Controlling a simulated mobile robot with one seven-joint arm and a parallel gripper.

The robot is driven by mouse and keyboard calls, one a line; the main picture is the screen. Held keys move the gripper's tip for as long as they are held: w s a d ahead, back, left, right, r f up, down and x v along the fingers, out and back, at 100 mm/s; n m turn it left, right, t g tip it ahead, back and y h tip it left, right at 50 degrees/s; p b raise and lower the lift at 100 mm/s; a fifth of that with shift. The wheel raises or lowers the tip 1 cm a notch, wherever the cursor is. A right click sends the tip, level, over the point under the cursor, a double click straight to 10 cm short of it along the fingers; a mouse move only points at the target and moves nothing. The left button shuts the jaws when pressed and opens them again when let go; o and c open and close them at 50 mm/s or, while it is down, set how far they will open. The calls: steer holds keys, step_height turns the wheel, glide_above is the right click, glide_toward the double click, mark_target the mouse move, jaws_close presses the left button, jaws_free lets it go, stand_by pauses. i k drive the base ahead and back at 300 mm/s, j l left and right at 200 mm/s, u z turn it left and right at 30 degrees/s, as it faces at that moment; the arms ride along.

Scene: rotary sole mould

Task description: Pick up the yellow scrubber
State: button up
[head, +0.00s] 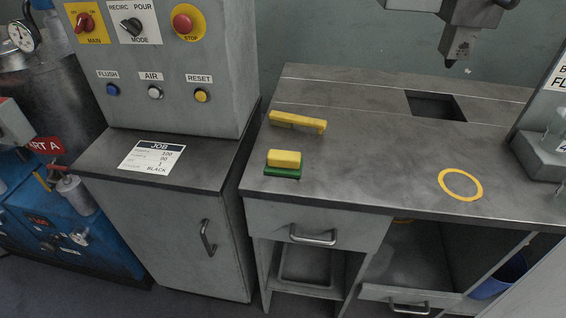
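The yellow scrubber (285,158) lies on the grey workbench top (365,160), near its front left corner. It is a yellow block on a green base. A long yellow object (298,122) lies on the bench just behind it, with a small gap between them. My gripper does not show in the head view.
A control cabinet (178,70) with knobs stands at the left, above a counter bearing a JOB card (152,156). A grey nozzle head (461,45) hangs over a dark rectangular opening (435,105). A yellow ring (460,185) marks the bench at right. The bench middle is clear.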

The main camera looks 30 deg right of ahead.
mark_target(288, 164)
steer(key=z, duration=1.2)
steer(key=k+l+u, duration=0.2)
steer(key=l, duration=0.25)
steer(key=k+l+u, duration=0.1)
steer(key=l+u, duration=0.15)
steer(key=l, duration=0.15)
steer(key=k+l+u, duration=0.2)
steer(key=l, duration=0.2)
steer(key=i, duration=1)
